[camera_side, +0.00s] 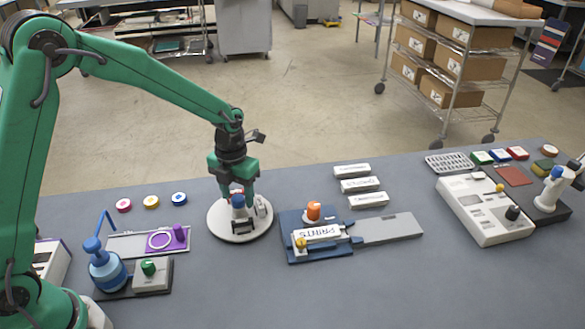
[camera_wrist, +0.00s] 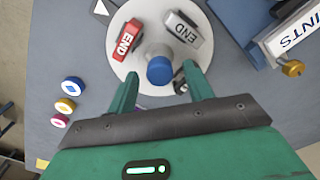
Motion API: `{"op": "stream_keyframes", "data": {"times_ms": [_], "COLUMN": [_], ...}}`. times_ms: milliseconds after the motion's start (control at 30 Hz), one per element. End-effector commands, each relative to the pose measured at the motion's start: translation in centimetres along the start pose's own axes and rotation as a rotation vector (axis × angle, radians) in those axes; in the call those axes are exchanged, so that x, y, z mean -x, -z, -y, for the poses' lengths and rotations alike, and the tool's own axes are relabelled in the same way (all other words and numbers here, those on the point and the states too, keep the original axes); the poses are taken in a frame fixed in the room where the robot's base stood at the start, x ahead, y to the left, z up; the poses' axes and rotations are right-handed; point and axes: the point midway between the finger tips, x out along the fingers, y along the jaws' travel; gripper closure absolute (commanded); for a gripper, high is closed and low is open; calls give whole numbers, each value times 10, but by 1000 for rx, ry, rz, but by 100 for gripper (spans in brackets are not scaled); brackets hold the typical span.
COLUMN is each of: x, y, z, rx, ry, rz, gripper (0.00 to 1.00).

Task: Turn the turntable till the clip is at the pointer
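The turntable is a round white disc (camera_side: 225,226) on the grey table, also in the wrist view (camera_wrist: 125,63). A blue-topped knob (camera_wrist: 160,70) stands at its middle. A small black piece (camera_wrist: 180,80), perhaps the clip, is near the rim, partly hidden by my right finger. A white triangle on a dark plate (camera_wrist: 101,9), probably the pointer, lies outside the upper-left rim. My gripper (camera_wrist: 162,77) is open, its fingers either side of the knob with visible gaps; it is over the disc in the side view (camera_side: 238,197).
White labelled blocks (camera_side: 360,185) lie right. Table in front is clear.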

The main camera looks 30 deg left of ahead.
Motion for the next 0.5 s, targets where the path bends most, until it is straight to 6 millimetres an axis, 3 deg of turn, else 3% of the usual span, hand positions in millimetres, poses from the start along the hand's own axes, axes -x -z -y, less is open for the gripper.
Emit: {"op": "stream_keyframes", "data": {"times_ms": [267,500], "x": [0,13], "y": [0,-1], "z": [0,0], "rx": [1,1], "ry": [0,0], "rz": [0,2], "gripper": [49,49]}}
